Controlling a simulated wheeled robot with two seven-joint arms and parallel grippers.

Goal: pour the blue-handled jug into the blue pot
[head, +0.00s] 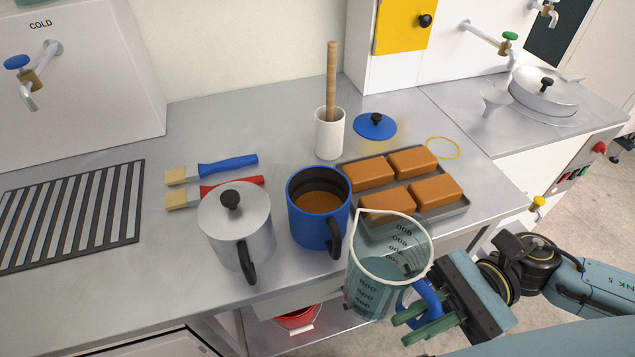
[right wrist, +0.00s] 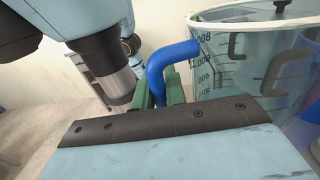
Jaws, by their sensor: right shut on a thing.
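The clear measuring jug (head: 388,262) with a blue handle (head: 424,303) is held in front of the counter's front edge, to the right of the blue pot. It is tilted and holds some liquid low inside. My right gripper (head: 415,316) is shut on the blue handle, which also shows in the right wrist view (right wrist: 160,72) beside the jug wall (right wrist: 225,70). The blue pot (head: 318,222) stands upright and uncovered on the counter with brown contents inside and a black handle toward the front. My left gripper is not in view.
A lidded silver pot (head: 236,226) stands left of the blue pot. A tray (head: 462,207) of several brown blocks lies behind the jug. A white holder (head: 329,140) with a wooden stick, a blue lid (head: 375,125) and two brushes (head: 228,166) lie farther back.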

